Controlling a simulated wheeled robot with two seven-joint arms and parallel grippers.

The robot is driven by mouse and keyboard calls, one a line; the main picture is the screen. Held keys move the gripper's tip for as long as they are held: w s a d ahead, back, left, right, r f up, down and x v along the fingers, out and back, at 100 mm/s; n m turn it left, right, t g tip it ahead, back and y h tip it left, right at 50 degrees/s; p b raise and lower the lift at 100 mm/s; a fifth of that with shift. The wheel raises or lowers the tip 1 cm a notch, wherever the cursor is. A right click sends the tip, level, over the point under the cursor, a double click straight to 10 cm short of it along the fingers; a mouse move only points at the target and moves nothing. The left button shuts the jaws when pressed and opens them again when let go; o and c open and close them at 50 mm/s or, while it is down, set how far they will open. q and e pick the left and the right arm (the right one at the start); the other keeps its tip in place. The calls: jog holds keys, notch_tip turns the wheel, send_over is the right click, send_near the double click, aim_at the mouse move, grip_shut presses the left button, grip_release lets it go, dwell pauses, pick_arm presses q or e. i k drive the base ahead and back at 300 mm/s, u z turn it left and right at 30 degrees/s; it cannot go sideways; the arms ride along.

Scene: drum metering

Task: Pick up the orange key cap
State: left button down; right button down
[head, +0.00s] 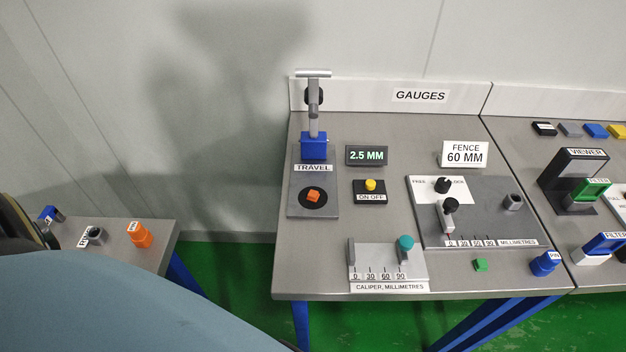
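An orange cap-like piece (140,234) with a small white label on top stands near the right end of the small grey side table (115,262) at the left. Its label is too small to read. I take it for the orange key cap. A second orange thing, a small block (313,195), sits on a black disc of the TRAVEL gauge. Neither of my grippers is in view. A large blue-grey part, which looks like mine, covers the lower left and hides part of the side table.
A similar blue cap (545,264) stands at that table's front right.

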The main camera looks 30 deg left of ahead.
aim_at(313, 196)
jog(key=u, duration=2.3)
jog(key=k, duration=0.35)
jog(key=z, duration=0.75)
jog(key=i, duration=0.2)
